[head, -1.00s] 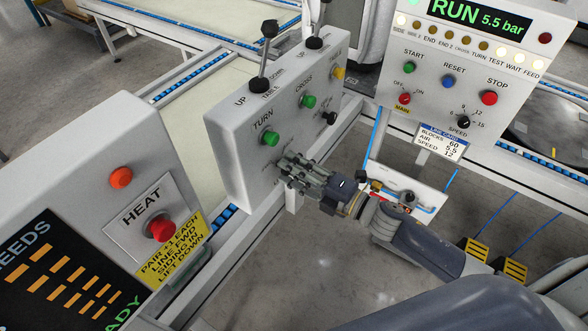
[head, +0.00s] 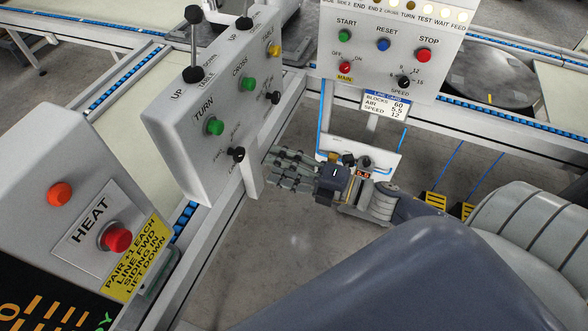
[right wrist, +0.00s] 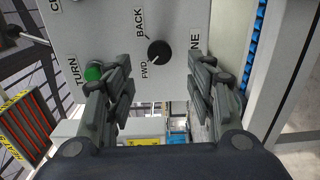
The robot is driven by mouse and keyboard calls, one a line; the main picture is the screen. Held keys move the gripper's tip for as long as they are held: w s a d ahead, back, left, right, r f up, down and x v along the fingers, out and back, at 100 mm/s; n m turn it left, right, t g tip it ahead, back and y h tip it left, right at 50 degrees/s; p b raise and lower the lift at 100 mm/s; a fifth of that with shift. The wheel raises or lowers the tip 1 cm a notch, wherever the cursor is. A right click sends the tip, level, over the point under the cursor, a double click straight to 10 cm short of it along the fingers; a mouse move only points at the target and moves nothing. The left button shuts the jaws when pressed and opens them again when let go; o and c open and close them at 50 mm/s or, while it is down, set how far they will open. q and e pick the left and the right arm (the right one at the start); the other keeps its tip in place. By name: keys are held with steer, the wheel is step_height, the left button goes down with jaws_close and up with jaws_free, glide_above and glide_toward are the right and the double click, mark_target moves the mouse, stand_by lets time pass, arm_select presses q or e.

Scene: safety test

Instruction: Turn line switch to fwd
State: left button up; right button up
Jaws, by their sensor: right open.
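The line switch (head: 237,154) is a small black rotary knob low on the grey panel with the TURN and CROSS buttons. In the right wrist view the knob (right wrist: 159,51) sits between the labels FWD, BACK and a partly hidden LINE. I cannot tell surely which label its mark points to. My right gripper (head: 272,167) is just right of the panel, apart from the knob. In the right wrist view its two fingers (right wrist: 162,78) are spread to either side of the knob, with nothing between them. My left gripper is not in view.
The green TURN button (head: 215,127) and CROSS button (head: 249,84) are above the switch, with another black knob (head: 273,98) to the right. The HEAT box (head: 60,160) stands at the left. A control box (head: 385,80) and line card stand behind. Conveyor rails surround the area.

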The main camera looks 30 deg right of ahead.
steer(key=shift+v, duration=1.7)
